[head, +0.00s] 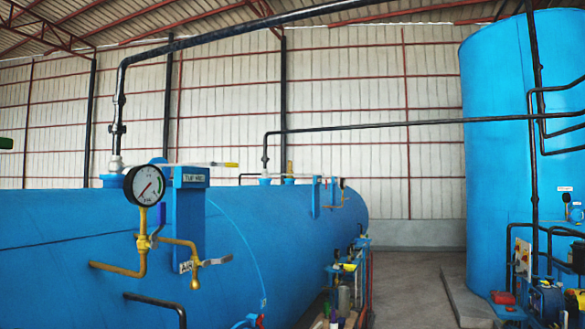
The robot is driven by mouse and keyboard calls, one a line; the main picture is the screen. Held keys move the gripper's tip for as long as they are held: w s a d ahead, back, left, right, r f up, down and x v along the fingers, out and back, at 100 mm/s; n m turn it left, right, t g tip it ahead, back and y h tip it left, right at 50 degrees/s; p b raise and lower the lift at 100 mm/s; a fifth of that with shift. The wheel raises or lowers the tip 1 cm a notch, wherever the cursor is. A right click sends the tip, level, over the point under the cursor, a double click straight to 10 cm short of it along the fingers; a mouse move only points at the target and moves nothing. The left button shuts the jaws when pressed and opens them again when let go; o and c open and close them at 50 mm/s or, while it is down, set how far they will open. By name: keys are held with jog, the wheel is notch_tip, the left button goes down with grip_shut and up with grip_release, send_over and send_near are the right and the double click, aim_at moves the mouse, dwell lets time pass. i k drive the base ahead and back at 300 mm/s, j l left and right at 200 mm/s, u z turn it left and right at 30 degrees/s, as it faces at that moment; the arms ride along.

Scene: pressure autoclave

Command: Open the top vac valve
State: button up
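A small label (192,178), which seems to read TOP VAC, is on a blue upright bracket (188,215) on top of the blue autoclave tank (60,245). A long thin lever with a yellow grip (231,165) lies about level across the top of this bracket, its grip pointing right. The valve body it belongs to is hard to make out behind the gauge and bracket. A round white pressure gauge (146,186) stands left of the bracket on brass pipes. My gripper is not in view.
A lower valve with a grey lever (217,260) sits by an AIR label (186,267). Brass pipes (118,269) stick out from the tank. A black pipe (119,85) rises behind the gauge. A tall blue tank (505,150) stands right; the floor (405,290) between is clear.

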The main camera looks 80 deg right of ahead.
aim_at(225, 163)
jog(key=z, duration=2)
jog(key=i+l+z, duration=0.1)
jog(key=i, duration=0.25)
jog(key=i+l+z, duration=0.1)
jog(key=i+l, duration=0.15)
jog(key=i+l+z, duration=0.1)
jog(key=i, duration=0.4)
